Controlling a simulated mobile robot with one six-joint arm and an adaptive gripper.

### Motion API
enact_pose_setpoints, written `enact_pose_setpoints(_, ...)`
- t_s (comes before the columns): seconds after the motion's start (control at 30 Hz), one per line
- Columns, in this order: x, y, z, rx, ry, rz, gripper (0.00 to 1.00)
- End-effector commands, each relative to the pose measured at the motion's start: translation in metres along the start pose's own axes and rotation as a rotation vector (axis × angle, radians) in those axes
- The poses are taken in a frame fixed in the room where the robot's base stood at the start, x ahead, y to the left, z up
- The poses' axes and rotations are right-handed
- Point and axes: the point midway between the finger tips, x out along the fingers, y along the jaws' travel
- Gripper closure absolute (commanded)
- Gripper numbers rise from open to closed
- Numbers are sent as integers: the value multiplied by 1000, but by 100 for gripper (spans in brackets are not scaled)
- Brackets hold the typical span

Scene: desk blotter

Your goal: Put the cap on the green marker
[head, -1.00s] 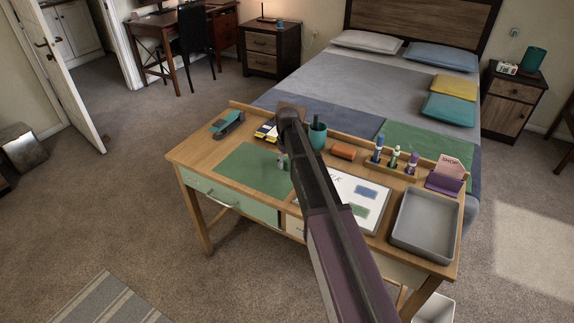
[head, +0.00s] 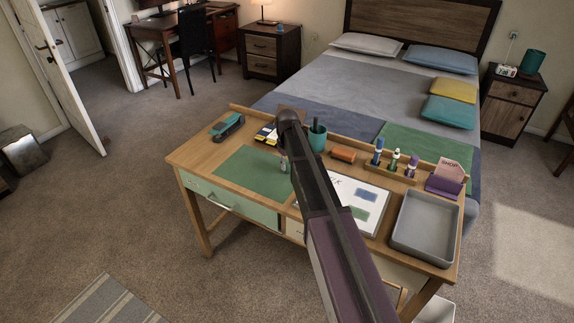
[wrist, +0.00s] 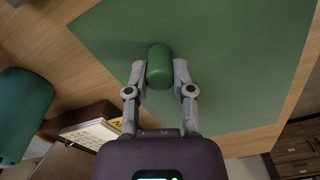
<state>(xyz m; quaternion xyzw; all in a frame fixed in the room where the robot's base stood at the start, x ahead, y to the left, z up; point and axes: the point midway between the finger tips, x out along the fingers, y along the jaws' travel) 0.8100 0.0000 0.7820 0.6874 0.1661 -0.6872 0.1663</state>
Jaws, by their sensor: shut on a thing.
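In the wrist view a short green cylinder, which looks like the cap (wrist: 159,66), is between the two fingertips of my gripper (wrist: 159,74). The fingers touch it on both sides and are shut on it. It is over the green blotter (wrist: 215,60); I cannot tell whether it still touches the surface. In the head view my gripper (head: 284,164) is low over the blotter (head: 243,172), and my arm covers part of it. The green marker (head: 395,162) stands upright in the wooden holder (head: 375,168), between a blue and a purple marker.
A teal pen cup (head: 317,141) stands close behind my arm. An orange block (head: 344,155), a whiteboard (head: 372,194), a purple card holder (head: 445,185) and a grey tray (head: 424,228) lie to the right. A teal stapler (head: 228,126) is at the back left. The left blotter area is clear.

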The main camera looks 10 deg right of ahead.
Motion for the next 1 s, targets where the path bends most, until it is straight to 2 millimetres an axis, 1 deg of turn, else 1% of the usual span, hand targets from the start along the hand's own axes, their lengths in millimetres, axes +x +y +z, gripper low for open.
enact_pose_setpoints(0.27, -17, 0, 0, 0, 0, 0, 84)
enact_pose_setpoints(0.5, -39, 0, 0, 0, 0, 0, 84)
enact_pose_setpoints(0.57, -36, -9, 17, 0, -1, 0, 84)
enact_pose_setpoints(0.8, -40, -34, 67, 0, 0, 0, 84)
enact_pose_setpoints(1.0, -44, -54, 104, 0, 0, 0, 84)
